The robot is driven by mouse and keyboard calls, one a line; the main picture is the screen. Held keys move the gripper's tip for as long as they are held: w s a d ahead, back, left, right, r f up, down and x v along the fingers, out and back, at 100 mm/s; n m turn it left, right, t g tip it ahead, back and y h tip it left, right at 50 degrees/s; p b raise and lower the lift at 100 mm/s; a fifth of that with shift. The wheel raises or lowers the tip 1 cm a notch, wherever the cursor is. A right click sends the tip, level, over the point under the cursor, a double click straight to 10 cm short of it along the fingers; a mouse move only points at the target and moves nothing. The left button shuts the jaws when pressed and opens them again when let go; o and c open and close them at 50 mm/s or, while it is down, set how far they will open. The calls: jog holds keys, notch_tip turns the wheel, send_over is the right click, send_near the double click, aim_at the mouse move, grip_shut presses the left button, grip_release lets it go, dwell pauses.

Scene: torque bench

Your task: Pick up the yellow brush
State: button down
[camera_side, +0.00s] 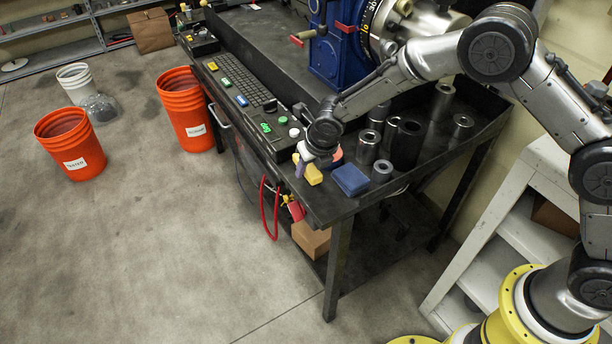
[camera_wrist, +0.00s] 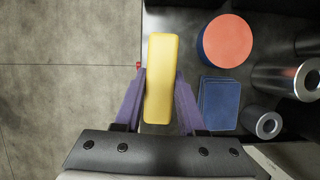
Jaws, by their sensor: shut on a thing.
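The yellow brush (camera_wrist: 161,80) is a long yellow block between the two purple fingers of my gripper (camera_wrist: 159,100) in the wrist view. The fingers are shut on its sides. In the side view the brush (camera_side: 314,175) shows at the near corner of the bench, under my gripper (camera_side: 306,168). My wrist hides part of it there. I cannot tell whether the brush touches the bench top.
A blue block (camera_side: 350,180) and a round red-topped piece (camera_wrist: 228,41) lie just right of the brush. Several metal cylinders (camera_side: 381,171) stand farther right. A keyboard (camera_side: 240,80) and a control panel run along the bench's left side. The bench edge is close by.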

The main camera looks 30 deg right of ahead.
jog(key=s+d+r, duration=0.4)
jog(key=s+r, duration=0.5)
jog(key=s, duration=0.3)
jog(key=shift+s, duration=0.35)
jog(key=c, duration=1)
grip_release()
grip_shut()
